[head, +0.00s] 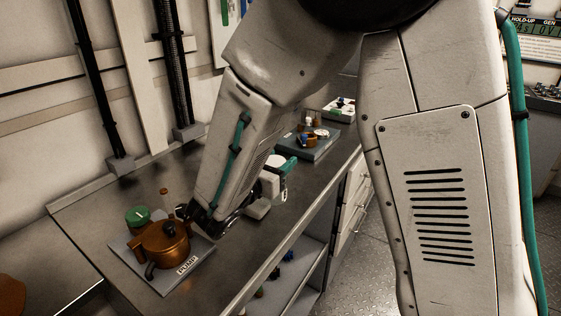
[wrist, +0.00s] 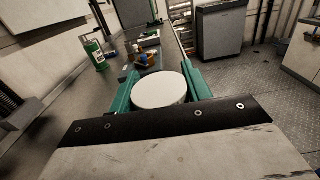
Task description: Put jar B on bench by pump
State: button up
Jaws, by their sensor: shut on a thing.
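My gripper (wrist: 160,88) is shut on a round, white-topped jar (wrist: 159,90), which sits between its two green fingers in the wrist view. No letter shows on it, so I cannot tell if it is jar B. In the head view my gripper (head: 279,176) is partly hidden by my arm, over the bench (head: 130,185), right of the pump. The copper-coloured pump (head: 165,246) stands on a grey plate (head: 187,266) marked PUMP at the bench's near left end. I cannot tell the gap between the jar and the bench top.
A green-topped item (head: 137,216) stands beside the pump. A blue-grey tray (head: 310,150) with small items lies farther along the bench, also in the wrist view (wrist: 148,61). Bare bench lies left of the pump plate.

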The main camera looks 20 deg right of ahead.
jog(key=w+d+f, duration=0.4)
jog(key=w, duration=0.2)
jog(key=shift+w+d+f, duration=0.15)
jog(key=shift+w+d, duration=0.2)
jog(key=shift+w, duration=0.05)
jog(key=shift+f, duration=0.15)
jog(key=o, duration=1.2)
